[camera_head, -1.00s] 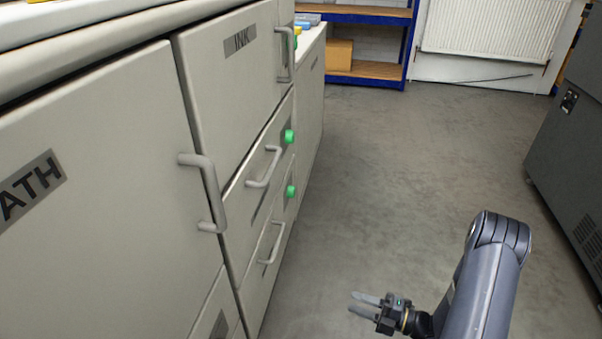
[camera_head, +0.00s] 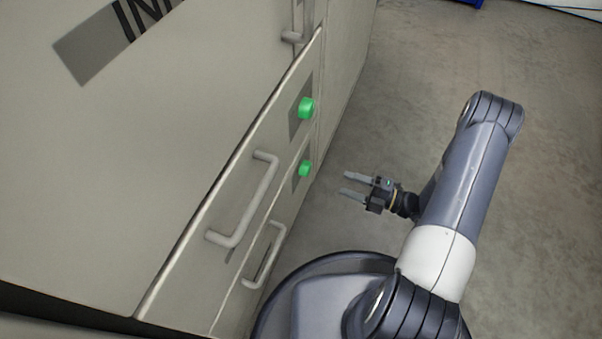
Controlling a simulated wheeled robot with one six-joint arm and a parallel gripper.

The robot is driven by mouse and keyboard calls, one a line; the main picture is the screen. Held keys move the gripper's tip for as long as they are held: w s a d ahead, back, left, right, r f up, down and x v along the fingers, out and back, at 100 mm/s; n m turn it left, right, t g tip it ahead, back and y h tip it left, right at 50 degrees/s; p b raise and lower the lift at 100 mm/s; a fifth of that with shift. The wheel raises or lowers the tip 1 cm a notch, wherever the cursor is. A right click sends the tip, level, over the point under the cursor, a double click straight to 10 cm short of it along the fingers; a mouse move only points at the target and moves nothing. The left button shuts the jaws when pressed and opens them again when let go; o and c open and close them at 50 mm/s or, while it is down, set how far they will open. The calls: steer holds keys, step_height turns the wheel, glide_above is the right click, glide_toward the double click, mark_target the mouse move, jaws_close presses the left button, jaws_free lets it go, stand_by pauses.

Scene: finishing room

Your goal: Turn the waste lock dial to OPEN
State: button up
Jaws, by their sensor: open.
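Two green dials show on the cabinet front, one above the other. The upper green dial (camera_head: 306,108) sits on a grey plate at the right end of the upper drawer. The lower green dial (camera_head: 305,168) sits on a similar plate on the lower drawer. I cannot read any lettering by them, so I cannot tell which is the waste lock dial or how each is turned. My gripper (camera_head: 348,184) is open and empty, to the right of the lower dial and apart from it, with its fingers pointing left toward the cabinet.
The upper drawer handle (camera_head: 247,202) and lower drawer handle (camera_head: 267,257) stick out from the cabinet. The grey floor (camera_head: 555,150) to the right is clear.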

mark_target(306, 169)
steer(key=shift+o, duration=0.7)
steer(key=b+x, duration=0.3)
steer(key=x, duration=0.8)
steer(key=shift+w+a, duration=0.2)
steer(key=shift+w, duration=0.05)
steer(key=shift+c, duration=0.5)
steer(key=c, duration=0.9)
steer(key=shift+o, duration=0.2)
